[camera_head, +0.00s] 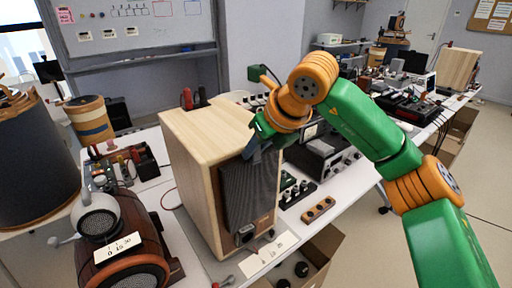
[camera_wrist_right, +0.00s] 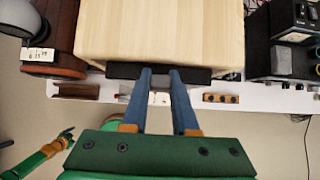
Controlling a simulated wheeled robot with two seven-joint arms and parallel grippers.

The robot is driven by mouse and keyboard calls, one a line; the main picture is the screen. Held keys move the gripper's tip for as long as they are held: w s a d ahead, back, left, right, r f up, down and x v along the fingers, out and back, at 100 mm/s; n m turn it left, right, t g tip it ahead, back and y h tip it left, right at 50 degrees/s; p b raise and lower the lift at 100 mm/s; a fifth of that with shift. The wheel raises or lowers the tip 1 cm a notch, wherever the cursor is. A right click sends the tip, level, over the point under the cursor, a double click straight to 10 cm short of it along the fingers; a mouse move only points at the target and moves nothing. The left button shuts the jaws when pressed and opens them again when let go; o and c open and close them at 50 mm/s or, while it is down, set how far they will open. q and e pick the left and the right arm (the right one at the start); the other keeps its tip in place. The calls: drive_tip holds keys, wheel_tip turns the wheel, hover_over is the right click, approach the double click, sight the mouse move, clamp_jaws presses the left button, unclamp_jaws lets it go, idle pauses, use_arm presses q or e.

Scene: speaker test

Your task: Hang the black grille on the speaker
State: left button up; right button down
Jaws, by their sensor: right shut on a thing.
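The speaker (camera_head: 192,150) is a light wooden box standing upright on the white table in the head view. Its top fills the upper middle of the right wrist view (camera_wrist_right: 160,35). The black grille (camera_head: 248,190) is upright at the speaker's front face, with part of the front showing below it. My right gripper (camera_head: 258,145) is shut on the grille's upper edge. In the wrist view, the grille (camera_wrist_right: 122,72) is a dark strip between the fingers, along the box's front edge; I cannot tell whether it touches. My left gripper (camera_wrist_right: 67,134) is small at lower left there, its jaws unclear.
A brown barrel-shaped device (camera_head: 125,262) stands left of the speaker. Black equipment (camera_head: 322,155) and a wooden block with knobs (camera_head: 318,209) lie to its right. An open cardboard box (camera_head: 322,250) is below the table's front edge. Floor at the right is clear.

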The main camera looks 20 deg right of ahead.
drive_tip(key=shift+f+b, duration=0.4)
drive_tip(key=shift+f, duration=0.1)
idle(0.4)
drive_tip(key=c, duration=0.6)
unclamp_jaws()
